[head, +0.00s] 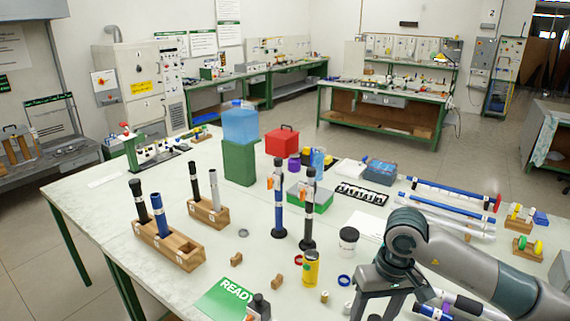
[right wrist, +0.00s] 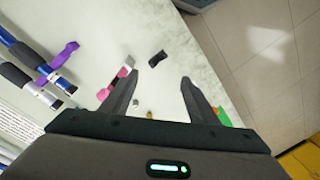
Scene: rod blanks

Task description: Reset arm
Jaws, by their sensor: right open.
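My right gripper (head: 380,303) hangs over the front right of the white table, and its lower end is partly cut off by the frame edge. In the right wrist view the two fingers (right wrist: 159,77) are apart with nothing between them. My left gripper is not in view. A wooden block (head: 180,252) holds a black rod (head: 139,202) and a blue rod (head: 158,214) upright. A second block (head: 207,211) holds a black rod (head: 194,181) and a grey rod (head: 214,188). A green READY mat (head: 222,298) lies at the front edge.
Two tall rod-like pieces (head: 278,205) stand mid-table near a yellow can (head: 311,268) and a white jar (head: 348,241). Long blue and white tubes (head: 447,205) lie at the right. A pink piece (right wrist: 117,82) and a black piece (right wrist: 157,59) lie near my right fingers.

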